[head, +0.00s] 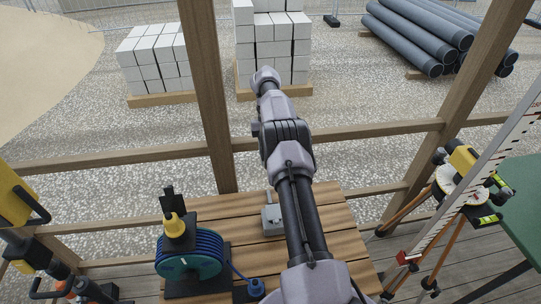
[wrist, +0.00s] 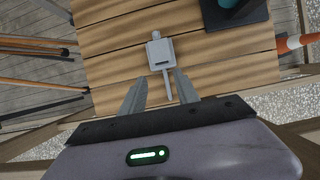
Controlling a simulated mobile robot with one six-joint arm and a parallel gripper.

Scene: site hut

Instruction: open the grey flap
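A small grey box (wrist: 160,50) lies on the wooden table top; it also shows in the head view (head: 271,220), left of my arm. Its cover looks like the grey flap and appears shut. A dark slot shows on it in the wrist view, and a thin grey stem runs from its side towards my gripper. My gripper (wrist: 158,84) is open and empty in the wrist view, its two fingers spread on either side of the stem's line. Its height above the table is hard to tell. My gripper's fingers are hidden in the head view.
A cable reel (head: 190,254) with a blue cable and plug (head: 256,288) stands left of the box. Wooden rails and posts (head: 212,100) frame the table's far side. A tripod instrument (head: 462,180) stands to the right. Bare planks surround the box.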

